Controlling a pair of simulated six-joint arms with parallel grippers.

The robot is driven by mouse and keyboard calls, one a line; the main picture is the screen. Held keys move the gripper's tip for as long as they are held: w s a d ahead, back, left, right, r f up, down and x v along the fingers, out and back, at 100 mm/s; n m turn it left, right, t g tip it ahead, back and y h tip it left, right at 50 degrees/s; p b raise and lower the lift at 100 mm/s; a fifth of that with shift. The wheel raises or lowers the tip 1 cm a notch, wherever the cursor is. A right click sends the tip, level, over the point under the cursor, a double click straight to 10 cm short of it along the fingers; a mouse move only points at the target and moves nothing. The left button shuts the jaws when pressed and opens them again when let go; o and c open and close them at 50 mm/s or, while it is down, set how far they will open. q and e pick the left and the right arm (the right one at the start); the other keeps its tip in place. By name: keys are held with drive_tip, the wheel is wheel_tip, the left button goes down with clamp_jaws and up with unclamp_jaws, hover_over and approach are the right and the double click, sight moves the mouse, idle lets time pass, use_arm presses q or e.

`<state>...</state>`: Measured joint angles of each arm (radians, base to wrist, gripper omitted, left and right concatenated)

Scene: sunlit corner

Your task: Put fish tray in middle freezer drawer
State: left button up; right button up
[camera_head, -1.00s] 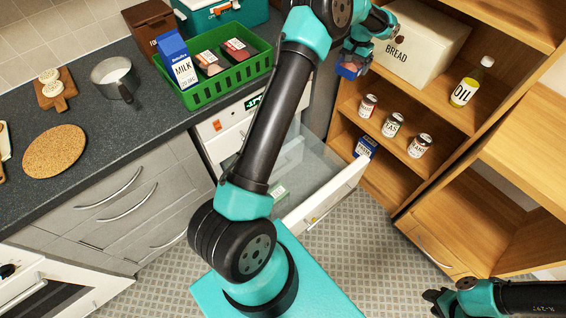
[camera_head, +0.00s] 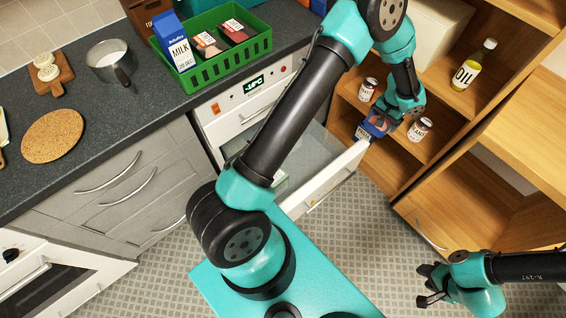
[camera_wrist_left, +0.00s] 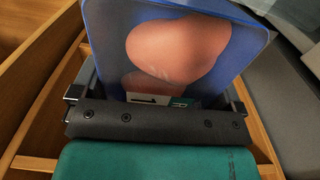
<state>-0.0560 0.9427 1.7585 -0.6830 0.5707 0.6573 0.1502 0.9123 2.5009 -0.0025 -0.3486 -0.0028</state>
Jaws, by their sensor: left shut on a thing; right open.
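The fish tray (camera_head: 374,124) is blue with a pink-orange piece on its face. My left gripper (camera_head: 390,121) is shut on it and holds it in the air, in front of the shelf cans and by the right end of the open drawer. The tray also fills the top of the left wrist view (camera_wrist_left: 178,50), between the fingers. The freezer (camera_head: 213,106) has a lit display. Its drawer (camera_head: 338,178) is pulled out, with a small pale green-and-white pack inside, partly hidden by my left arm. My right gripper (camera_head: 428,287) is open and empty, low at the right.
Wooden shelves (camera_head: 440,120) with cans and an oil bottle (camera_head: 474,65) stand right of the drawer. A green crate (camera_head: 222,66) with milk and packs sits on the counter. A pan (camera_head: 108,62), a cork mat (camera_head: 52,136) and a wooden board lie further left.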

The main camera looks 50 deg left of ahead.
use_arm(q)
drive_tip(key=a+f+m, duration=0.5)
drive_tip(key=a+f, duration=0.2)
drive_tip(key=m, duration=1.8)
hover_over(310, 163)
wheel_tip(310, 163, down, 23)
drive_tip(key=shift+r, duration=0.1)
drive_tip(key=shift+f, duration=3.15)
